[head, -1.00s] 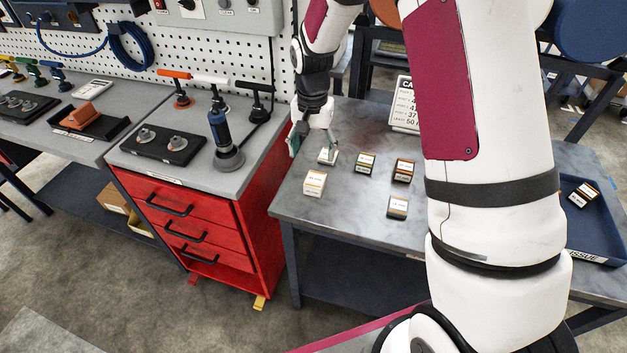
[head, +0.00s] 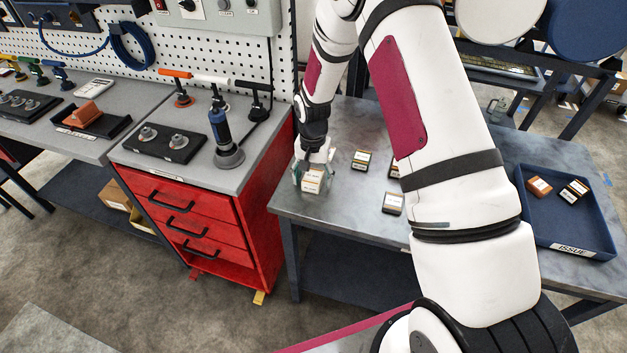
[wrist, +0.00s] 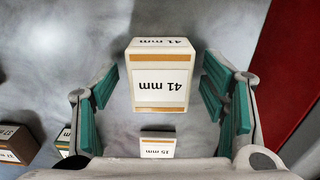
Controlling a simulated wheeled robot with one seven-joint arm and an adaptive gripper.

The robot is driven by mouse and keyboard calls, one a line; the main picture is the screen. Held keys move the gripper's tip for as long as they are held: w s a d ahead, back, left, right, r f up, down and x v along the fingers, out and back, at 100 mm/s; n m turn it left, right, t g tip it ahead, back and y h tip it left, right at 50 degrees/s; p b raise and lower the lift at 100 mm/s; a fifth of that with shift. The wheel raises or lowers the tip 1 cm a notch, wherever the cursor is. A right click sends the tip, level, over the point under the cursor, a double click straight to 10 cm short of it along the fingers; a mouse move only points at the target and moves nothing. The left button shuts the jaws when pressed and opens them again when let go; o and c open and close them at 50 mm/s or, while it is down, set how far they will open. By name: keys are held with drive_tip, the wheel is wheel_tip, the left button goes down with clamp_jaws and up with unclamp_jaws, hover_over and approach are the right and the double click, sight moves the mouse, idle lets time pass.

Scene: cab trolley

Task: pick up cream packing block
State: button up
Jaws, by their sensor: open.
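The cream packing block (wrist: 160,78), marked 41 mm with tan bands, lies between my gripper's two teal-padded fingers in the wrist view. Gaps show on both sides of it, so the pads are apart from it. In the head view the block (head: 312,181) stands near the left front corner of the grey metal table. My gripper (head: 312,172) is open there, pointing down at the block, with a finger on either side. A smaller pale block (wrist: 158,144), marked 15 mm, lies close by, near the gripper's palm in the wrist view.
Several other banded blocks stand to the right, such as one block (head: 361,160) and a front one (head: 393,203). A blue ISSUE tray (head: 575,240) holds a brown block and a black one. The red drawer cabinet (head: 205,215) adjoins on the left.

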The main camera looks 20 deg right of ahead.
drive_tip(key=shift+c, duration=0.6)
drive_tip(key=c, duration=1.2)
